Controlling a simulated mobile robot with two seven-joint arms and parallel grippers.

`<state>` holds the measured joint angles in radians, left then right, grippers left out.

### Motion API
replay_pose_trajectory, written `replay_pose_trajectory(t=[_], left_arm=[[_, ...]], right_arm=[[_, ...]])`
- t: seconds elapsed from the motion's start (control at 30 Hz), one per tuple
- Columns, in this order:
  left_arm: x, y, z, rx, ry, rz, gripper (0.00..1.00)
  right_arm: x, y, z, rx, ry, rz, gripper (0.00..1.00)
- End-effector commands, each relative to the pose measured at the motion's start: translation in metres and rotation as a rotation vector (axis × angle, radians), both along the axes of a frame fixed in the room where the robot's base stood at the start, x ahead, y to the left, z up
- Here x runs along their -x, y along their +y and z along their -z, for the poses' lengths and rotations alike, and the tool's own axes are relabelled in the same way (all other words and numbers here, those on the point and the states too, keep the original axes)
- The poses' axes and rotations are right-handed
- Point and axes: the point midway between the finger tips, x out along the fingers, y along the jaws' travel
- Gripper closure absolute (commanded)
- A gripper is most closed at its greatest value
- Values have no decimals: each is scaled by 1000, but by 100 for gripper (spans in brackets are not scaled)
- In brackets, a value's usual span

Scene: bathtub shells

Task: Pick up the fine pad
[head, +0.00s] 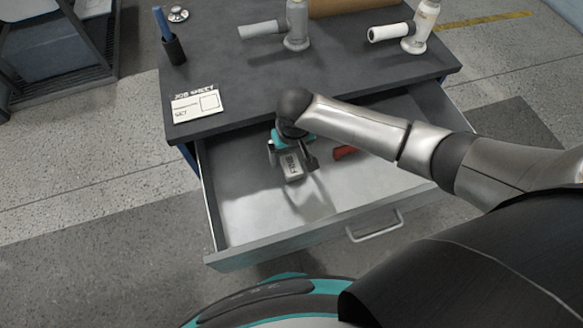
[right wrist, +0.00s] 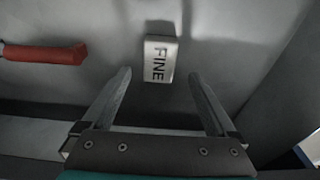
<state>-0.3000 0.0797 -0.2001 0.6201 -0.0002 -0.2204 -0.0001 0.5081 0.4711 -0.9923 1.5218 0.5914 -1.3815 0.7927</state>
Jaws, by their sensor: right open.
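The fine pad (head: 293,168) is a small pale block marked FINE, lying in the open drawer in the head view. In the right wrist view the fine pad (right wrist: 160,60) lies flat on the drawer floor, just beyond my fingertips. My right gripper (head: 292,160) is inside the drawer in the head view, pointing down over the pad. In the right wrist view my right gripper (right wrist: 160,80) is open, with nothing between its fingers. My left gripper is not in view.
A red-handled item (head: 345,152) lies in the drawer (head: 240,215), right of the pad; its other end is hidden by my arm. The drawer walls surround the workspace. The desk top (head: 240,80) above holds a job sheet (head: 198,106), a pen cup (head: 173,48) and two tools.

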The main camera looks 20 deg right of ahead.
Motion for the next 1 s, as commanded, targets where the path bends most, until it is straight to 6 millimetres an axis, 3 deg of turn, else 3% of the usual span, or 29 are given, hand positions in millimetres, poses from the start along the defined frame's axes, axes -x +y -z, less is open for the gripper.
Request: replay_pose_trajectory(t=[0.33,0.67,1.0], left_arm=[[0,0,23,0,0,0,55],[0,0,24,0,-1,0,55],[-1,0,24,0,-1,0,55]], right_arm=[[-1,-2,47,0,1,0,7],[-2,-2,51,-1,0,-1,7],[-2,-2,51,0,0,-1,45]])
